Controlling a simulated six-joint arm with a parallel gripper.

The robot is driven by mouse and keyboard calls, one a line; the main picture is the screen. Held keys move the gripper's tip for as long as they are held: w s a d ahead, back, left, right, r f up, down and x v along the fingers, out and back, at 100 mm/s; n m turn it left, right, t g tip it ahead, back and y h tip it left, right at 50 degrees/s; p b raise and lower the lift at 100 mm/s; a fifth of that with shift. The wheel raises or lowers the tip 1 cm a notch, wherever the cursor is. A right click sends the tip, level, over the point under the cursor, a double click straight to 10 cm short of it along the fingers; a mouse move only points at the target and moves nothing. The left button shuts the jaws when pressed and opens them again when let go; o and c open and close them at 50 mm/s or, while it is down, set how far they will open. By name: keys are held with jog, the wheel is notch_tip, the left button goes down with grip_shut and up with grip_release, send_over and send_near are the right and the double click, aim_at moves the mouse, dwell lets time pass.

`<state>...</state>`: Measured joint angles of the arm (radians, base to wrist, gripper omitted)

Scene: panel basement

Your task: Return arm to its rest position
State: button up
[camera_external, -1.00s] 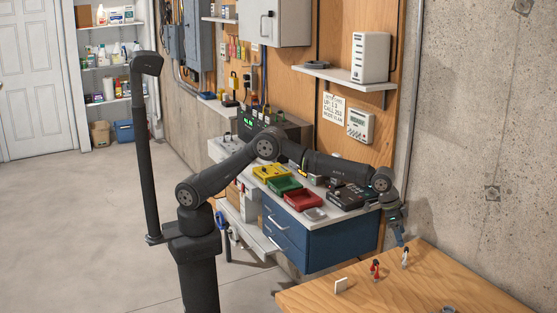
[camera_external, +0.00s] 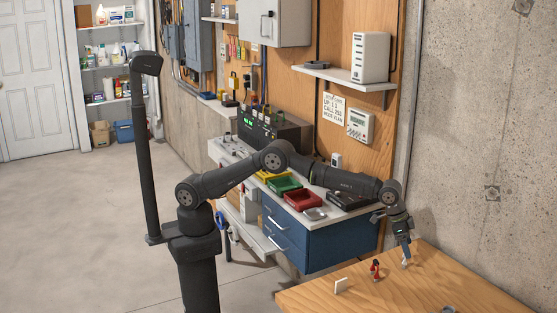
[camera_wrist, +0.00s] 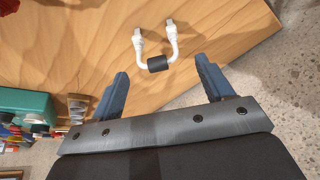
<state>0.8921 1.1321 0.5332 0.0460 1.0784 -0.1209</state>
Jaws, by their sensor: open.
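My gripper (camera_external: 407,254) is over the wooden table (camera_external: 420,283) at the right of the external view, pointing down, its tips by a small white upright piece (camera_external: 404,264). In the wrist view my gripper (camera_wrist: 160,68) shows two blue-grey fingers spread apart with nothing between them. A white U-shaped piece with a black sleeve (camera_wrist: 157,63) lies beyond the fingertips on the wood. Whether it is the same white piece as in the external view I cannot tell. My arm is stretched out to the right across the workbench.
A small red piece (camera_external: 375,269) and a white block (camera_external: 341,285) stand on the table. A blue drawer bench (camera_external: 330,244) with red (camera_external: 303,199) and green (camera_external: 284,188) bins lies under my arm. A concrete wall (camera_external: 480,150) rises behind the table. Floor at left is clear.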

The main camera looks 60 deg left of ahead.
jog(key=s+d+r, duration=0.2)
jog(key=s+r, duration=0.6)
jog(key=s, duration=0.4)
jog(key=w+a+r+n, duration=0.1)
jog(key=w+a+r, duration=0.3)
jog(key=a, duration=0.5)
jog(key=w+a+r+n+y, duration=0.1)
jog(key=w+a+r, duration=0.1)
jog(key=w+a, duration=0.55)
jog(key=w+a+r+n, duration=0.1)
jog(key=w+a+r, duration=0.25)
jog(key=a, duration=0.75)
jog(key=a+r+n+t+y, duration=0.1)
jog(key=a+r+n, duration=0.2)
jog(key=a, duration=2.6)
jog(key=shift+n+y, duration=0.3)
jog(key=shift+n, duration=0.3)
jog(key=shift+d, duration=0.1)
